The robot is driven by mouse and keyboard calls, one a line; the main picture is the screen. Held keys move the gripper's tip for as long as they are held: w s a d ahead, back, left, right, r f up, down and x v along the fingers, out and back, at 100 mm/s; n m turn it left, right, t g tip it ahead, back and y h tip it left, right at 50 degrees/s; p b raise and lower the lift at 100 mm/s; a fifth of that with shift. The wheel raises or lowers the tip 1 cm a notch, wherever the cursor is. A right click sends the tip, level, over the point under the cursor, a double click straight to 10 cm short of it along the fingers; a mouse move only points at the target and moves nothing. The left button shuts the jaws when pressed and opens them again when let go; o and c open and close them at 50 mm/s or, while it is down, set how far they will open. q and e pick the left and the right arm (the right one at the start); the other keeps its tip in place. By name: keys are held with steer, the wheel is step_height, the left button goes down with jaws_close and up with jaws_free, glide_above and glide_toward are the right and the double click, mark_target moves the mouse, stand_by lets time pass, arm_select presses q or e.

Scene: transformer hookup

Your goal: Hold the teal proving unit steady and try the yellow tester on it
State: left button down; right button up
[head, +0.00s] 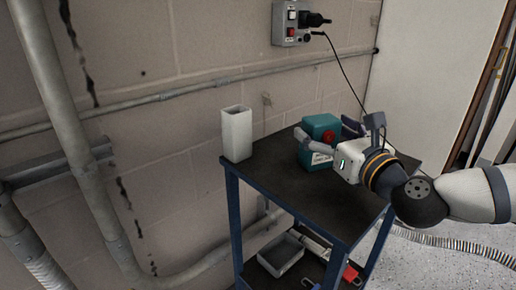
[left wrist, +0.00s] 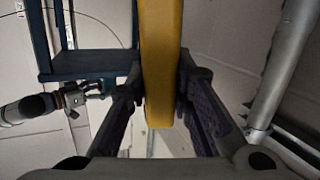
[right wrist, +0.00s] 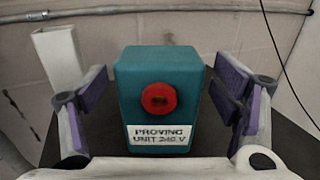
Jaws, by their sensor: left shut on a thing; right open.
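The teal proving unit (head: 318,124) stands upright on the dark top of a blue-framed cart. In the right wrist view the proving unit (right wrist: 186,76) shows a red round piece and a label reading "PROVING UNIT 240 V". My right gripper (head: 325,140) is open, with one finger on each side of the unit; in the right wrist view (right wrist: 160,98) gaps show between the fingers and its sides. My left gripper (left wrist: 162,105) is shut on the yellow tester (left wrist: 162,60), seen as a long yellow body between its fingers. The left gripper and tester are outside the head view.
A white open-topped box (head: 236,134) stands at the cart top's (head: 268,172) back left corner. A grey tray (head: 281,254) lies on the lower shelf. A wall outlet box (head: 291,24) has a black plug and hanging cord. Pipes run along the wall at left.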

steer(key=shift+w+a, duration=0.2)
steer(key=shift+w, duration=0.5)
steer(key=shift+c, duration=0.6)
steer(key=c, duration=1.4)
steer(key=o, duration=1.3)
steer(key=shift+c, duration=0.2)
steer(key=c, duration=0.7)
steer(key=shift+o, duration=0.2)
